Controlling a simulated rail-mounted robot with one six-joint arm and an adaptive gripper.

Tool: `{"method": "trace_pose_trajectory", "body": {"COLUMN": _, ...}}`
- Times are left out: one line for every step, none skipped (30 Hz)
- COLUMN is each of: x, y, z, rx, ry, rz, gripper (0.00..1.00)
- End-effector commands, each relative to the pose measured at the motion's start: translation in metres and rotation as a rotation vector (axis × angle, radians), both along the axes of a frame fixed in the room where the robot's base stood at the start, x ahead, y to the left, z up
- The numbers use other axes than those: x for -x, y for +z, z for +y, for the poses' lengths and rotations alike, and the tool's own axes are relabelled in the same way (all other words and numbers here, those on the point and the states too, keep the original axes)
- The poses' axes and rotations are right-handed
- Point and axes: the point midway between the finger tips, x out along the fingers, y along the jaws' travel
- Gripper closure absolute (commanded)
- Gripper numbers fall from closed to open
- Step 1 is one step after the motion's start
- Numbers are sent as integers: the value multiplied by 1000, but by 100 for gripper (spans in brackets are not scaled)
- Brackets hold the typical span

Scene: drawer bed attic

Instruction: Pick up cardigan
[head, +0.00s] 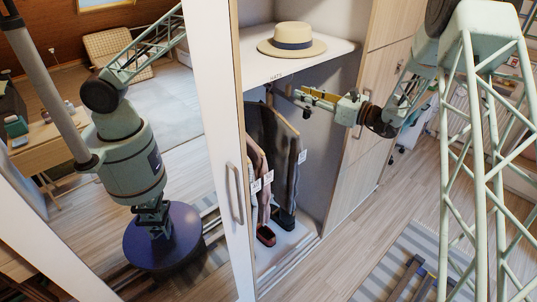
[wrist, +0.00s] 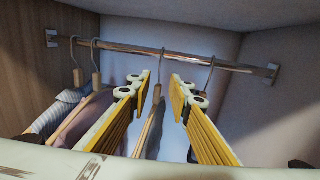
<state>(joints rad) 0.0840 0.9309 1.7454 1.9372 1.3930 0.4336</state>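Several garments hang on wooden hangers inside the open wardrobe. In the head view a dark garment (head: 285,138) with white tags hangs below the hat shelf; I cannot tell which garment is the cardigan. In the wrist view a striped garment (wrist: 55,115) and a mauve garment (wrist: 82,118) hang at the left. A blue-grey garment (wrist: 155,138) on a middle hanger (wrist: 157,92) shows between my fingers. My gripper (wrist: 161,88), also in the head view (head: 302,97), is open. I cannot tell whether the middle hanger is truly between the fingertips. The right finger partly hides another hanger.
A metal rail (wrist: 190,58) carries the hangers under the shelf (head: 330,62). A straw hat (head: 292,40) sits on that shelf. The open mirrored door (head: 222,130) stands at the left. Shoes (head: 266,236) stand on the wardrobe floor. The wooden floor in front is partly clear.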

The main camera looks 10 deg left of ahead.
Motion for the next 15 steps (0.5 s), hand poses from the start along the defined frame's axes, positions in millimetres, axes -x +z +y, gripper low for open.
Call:
{"method": "trace_pose_trajectory", "body": {"x": -1, "y": 0, "z": 4, "rx": 0, "ry": 1, "rz": 0, "gripper": 81}}
{"method": "trace_pose_trajectory", "body": {"x": -2, "y": 0, "z": 6, "rx": 0, "ry": 2, "rz": 0, "gripper": 81}}
{"method": "trace_pose_trajectory", "body": {"x": -4, "y": 0, "z": 9, "rx": 0, "ry": 2, "rz": -1, "gripper": 81}}
{"method": "trace_pose_trajectory", "body": {"x": -6, "y": 0, "z": 12, "rx": 1, "ry": 2, "rz": 0, "gripper": 81}}
{"method": "trace_pose_trajectory", "body": {"x": -7, "y": 0, "z": 14, "rx": 1, "ry": 2, "rz": 0, "gripper": 81}}
{"method": "trace_pose_trajectory", "body": {"x": -9, "y": -1, "z": 19, "rx": 1, "ry": 1, "rz": 0, "gripper": 81}}
{"method": "trace_pose_trajectory", "body": {"x": -11, "y": -1, "z": 22, "rx": 1, "ry": 1, "rz": 0, "gripper": 81}}
{"method": "trace_pose_trajectory", "body": {"x": -13, "y": -1, "z": 26, "rx": 0, "ry": 2, "rz": 0, "gripper": 81}}
{"method": "trace_pose_trajectory", "body": {"x": -15, "y": 0, "z": 31, "rx": 0, "ry": 2, "rz": 0, "gripper": 81}}
{"method": "trace_pose_trajectory", "body": {"x": -17, "y": 0, "z": 34, "rx": 0, "ry": 2, "rz": 0, "gripper": 81}}
{"method": "trace_pose_trajectory", "body": {"x": -19, "y": 0, "z": 38, "rx": 0, "ry": 2, "rz": -1, "gripper": 81}}
{"method": "trace_pose_trajectory", "body": {"x": -22, "y": 0, "z": 42, "rx": 0, "ry": 2, "rz": -1, "gripper": 81}}
{"method": "trace_pose_trajectory", "body": {"x": -23, "y": 0, "z": 46, "rx": 0, "ry": 2, "rz": -1, "gripper": 81}}
{"method": "trace_pose_trajectory", "body": {"x": -25, "y": 0, "z": 50, "rx": 0, "ry": 2, "rz": -1, "gripper": 81}}
{"method": "trace_pose_trajectory", "body": {"x": -28, "y": 0, "z": 54, "rx": 0, "ry": 2, "rz": -1, "gripper": 81}}
